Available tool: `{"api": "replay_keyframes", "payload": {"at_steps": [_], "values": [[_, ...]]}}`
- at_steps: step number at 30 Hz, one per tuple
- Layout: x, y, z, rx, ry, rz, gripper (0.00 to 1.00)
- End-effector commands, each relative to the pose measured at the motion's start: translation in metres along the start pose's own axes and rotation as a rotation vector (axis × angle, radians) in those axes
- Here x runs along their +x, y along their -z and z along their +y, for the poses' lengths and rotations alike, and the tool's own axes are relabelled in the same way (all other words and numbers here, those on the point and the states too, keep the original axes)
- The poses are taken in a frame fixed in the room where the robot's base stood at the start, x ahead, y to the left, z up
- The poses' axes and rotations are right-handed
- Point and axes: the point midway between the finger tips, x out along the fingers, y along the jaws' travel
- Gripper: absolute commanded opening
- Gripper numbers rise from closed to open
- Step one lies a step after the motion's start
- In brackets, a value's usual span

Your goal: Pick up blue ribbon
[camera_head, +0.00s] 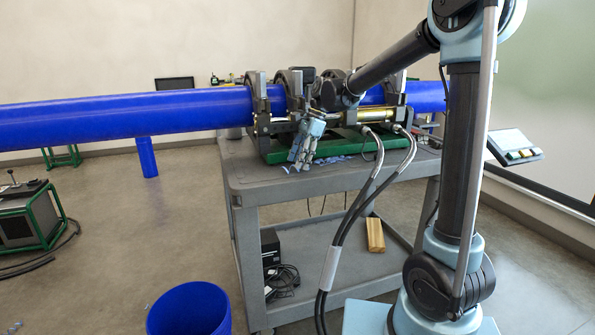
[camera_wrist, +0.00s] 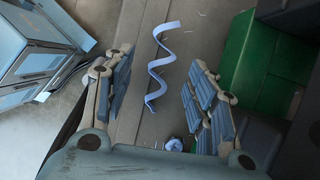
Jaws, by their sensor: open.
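In the wrist view a curled light-blue ribbon (camera_wrist: 156,70) lies on the grey cart top, between and beyond my fingers. A second small blue curl (camera_wrist: 174,144) lies nearer my palm, close to the right finger. My gripper (camera_wrist: 158,82) is open and empty, with a finger on each side of the long ribbon. In the head view my gripper (camera_head: 302,162) points down at the front edge of the cart top. Small blue ribbon pieces (camera_head: 332,160) show on the cart just right of it. Which piece is the long ribbon there, I cannot tell.
The grey cart (camera_head: 262,180) carries the green-based fusion machine (camera_head: 310,150), close behind my gripper. A long blue pipe (camera_head: 120,118) runs through the machine. Black hoses (camera_head: 352,215) hang in front of the cart. A blue bin (camera_head: 190,310) stands on the floor at front left.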

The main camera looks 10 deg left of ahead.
Motion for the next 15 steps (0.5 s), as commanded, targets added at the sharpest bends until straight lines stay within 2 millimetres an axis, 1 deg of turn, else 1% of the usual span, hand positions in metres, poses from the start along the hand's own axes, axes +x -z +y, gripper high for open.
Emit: {"api": "replay_keyframes", "payload": {"at_steps": [1,4,11,12,13,14,15], "values": [[0.0054,-0.0001,-0.0004,-0.001,0.0,0.0,0.52],[0.0117,0.0002,0.0,0.0,0.0,0.0,0.52],[0.013,0.0003,-0.0002,0.0,0.001,0.0,0.52],[0.013,0.0003,-0.0002,0.0,0.001,0.0,0.49],[0.013,0.0003,-0.0002,0.0,0.001,0.0,0.43],[0.0129,0.0005,-0.0001,0.0,0.001,0.0,0.4],[0.0127,0.0009,0.0001,0.001,0.001,0.0,0.35]]}}
